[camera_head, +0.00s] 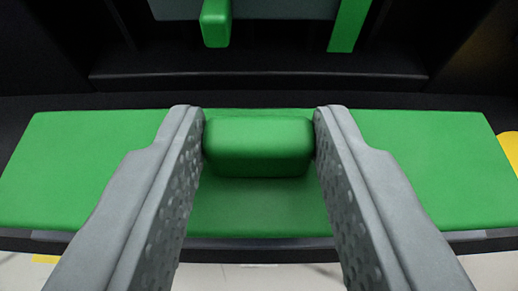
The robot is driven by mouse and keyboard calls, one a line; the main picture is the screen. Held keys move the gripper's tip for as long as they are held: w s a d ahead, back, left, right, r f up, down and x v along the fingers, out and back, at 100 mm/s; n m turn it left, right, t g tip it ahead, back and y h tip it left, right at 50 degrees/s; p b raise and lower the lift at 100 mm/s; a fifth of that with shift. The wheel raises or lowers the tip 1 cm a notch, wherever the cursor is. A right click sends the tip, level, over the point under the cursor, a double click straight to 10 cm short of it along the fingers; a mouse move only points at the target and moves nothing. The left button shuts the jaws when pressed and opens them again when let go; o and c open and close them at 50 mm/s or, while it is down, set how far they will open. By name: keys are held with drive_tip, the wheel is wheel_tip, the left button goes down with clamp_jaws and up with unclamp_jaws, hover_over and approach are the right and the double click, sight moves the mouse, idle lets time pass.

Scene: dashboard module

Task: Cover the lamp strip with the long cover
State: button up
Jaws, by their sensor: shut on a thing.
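The long cover (430,170) is a wide, flat green panel with a raised green block (258,147) at its middle. My gripper (258,125) has its two grey fingers on the left and right sides of this block and is shut on it. The fingers hide parts of the panel. The panel lies level across nearly the whole width of the view, in front of a dark structure. I cannot make out the lamp strip; it may be hidden behind or under the panel.
Above the cover is a dark ledge (258,80). Beyond it stand a green knob-like piece (215,24) and a green strip (349,25) on a grey panel. A yellow object (510,150) shows at the right edge. A pale floor (240,275) shows below.

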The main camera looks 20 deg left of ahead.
drive_tip(key=shift+f, duration=0.65)
idle(0.8)
drive_tip(key=o, duration=1.1)
drive_tip(key=v, duration=1.7)
drive_tip(key=s+d+m+t+h, duration=0.1)
drive_tip(key=s+d, duration=0.5)
drive_tip(key=s, duration=0.4)
drive_tip(key=s+d+m+t+h, duration=0.1)
drive_tip(key=s+d+t, duration=0.1)
drive_tip(key=s+d, duration=0.5)
drive_tip(key=s+d+m+t+h, duration=0.1)
drive_tip(key=s+d, duration=0.5)
drive_tip(key=s, duration=0.8)
drive_tip(key=shift+s+d+h, duration=0.35)
drive_tip(key=shift+h, duration=0.05)
